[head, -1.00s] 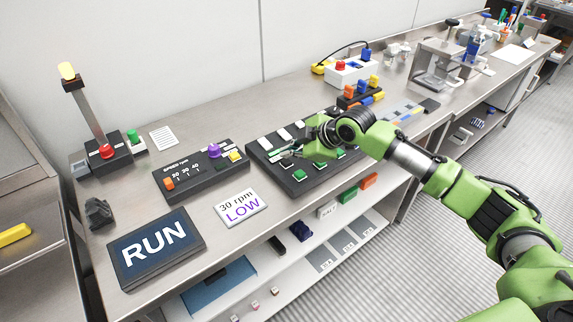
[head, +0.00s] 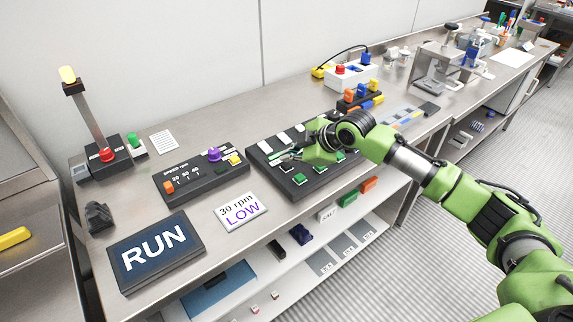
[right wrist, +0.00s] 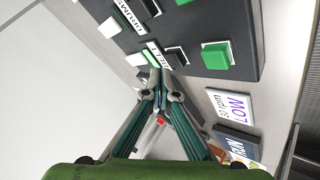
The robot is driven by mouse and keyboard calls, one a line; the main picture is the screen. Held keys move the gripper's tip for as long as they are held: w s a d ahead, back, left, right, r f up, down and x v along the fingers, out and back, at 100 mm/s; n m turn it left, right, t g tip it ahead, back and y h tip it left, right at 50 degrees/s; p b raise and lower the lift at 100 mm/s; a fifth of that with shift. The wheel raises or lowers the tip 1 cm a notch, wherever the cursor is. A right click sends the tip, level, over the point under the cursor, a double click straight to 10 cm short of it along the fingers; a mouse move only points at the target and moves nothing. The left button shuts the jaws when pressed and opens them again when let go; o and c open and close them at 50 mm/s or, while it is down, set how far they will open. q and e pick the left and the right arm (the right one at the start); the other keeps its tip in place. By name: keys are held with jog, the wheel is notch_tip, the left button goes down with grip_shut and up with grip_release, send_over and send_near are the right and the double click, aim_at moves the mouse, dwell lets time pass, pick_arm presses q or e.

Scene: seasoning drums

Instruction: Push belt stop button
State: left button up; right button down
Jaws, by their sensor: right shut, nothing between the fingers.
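The dark button panel (head: 270,164) lies on the bench in the head view, with rows of white, black and green buttons. In the right wrist view a label reading like "BELT" sits beside a black button (right wrist: 176,57), between a white button (right wrist: 137,59) and a green button (right wrist: 216,56). My right gripper (head: 277,157) is shut and empty over the panel's left end; in the wrist view its fingertips (right wrist: 160,72) point at this button group, close to the label. Whether they touch a button cannot be told. My left gripper is not in view.
Left of the panel are the speed panel (head: 195,182) with a purple knob, a "30 rpm LOW" card (head: 240,210) and a RUN display (head: 156,249). A red button (head: 107,154) stands by a lamp post at the far left. A colourful block rack (head: 357,100) stands behind my arm.

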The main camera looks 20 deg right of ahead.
aim_at(288, 166)
jog(key=shift+f, duration=0.1)
dwell(0.3)
jog(key=shift+f, duration=0.3)
jog(key=shift+f, duration=0.55)
dwell(0.8)
jog(key=shift+r, duration=0.15)
jog(key=shift+r+p, duration=0.8)
jog(key=shift+p, duration=0.1)
notch_tip(288, 166, up, 5)
jog(key=p, duration=0.5)
